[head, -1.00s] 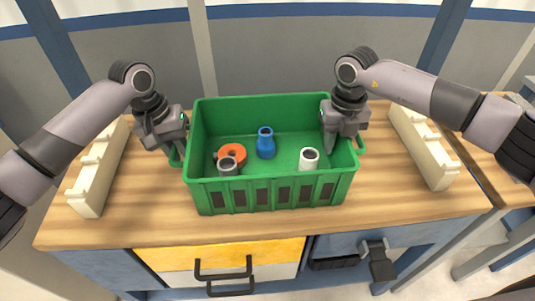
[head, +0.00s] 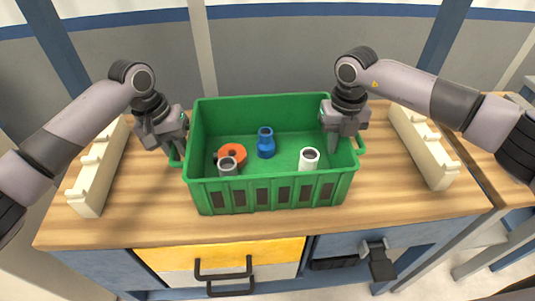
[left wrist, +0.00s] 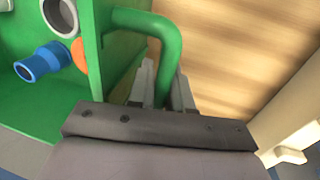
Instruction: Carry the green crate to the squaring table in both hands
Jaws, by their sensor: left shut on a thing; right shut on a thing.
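The green crate (head: 268,195) stands upright on the wooden table in the head view. Inside it are a blue pipe piece (head: 265,143), an orange piece (head: 232,154), a grey pipe piece (head: 228,167) and a white pipe piece (head: 309,158). My left gripper (head: 178,152) is at the crate's left side. In the left wrist view its fingers (left wrist: 162,88) are closed around the crate's green handle. My right gripper (head: 333,147) is shut at the crate's right side, by the right handle (head: 360,146); its fingertips are partly hard to make out.
The wooden tabletop (head: 120,220) has free room in front of the crate. A cream notched rack (head: 97,175) lies on the left and another (head: 425,148) on the right. Below are a yellow drawer (head: 220,255) and a grey vise-like fitting (head: 378,262). Another table stands at far right.

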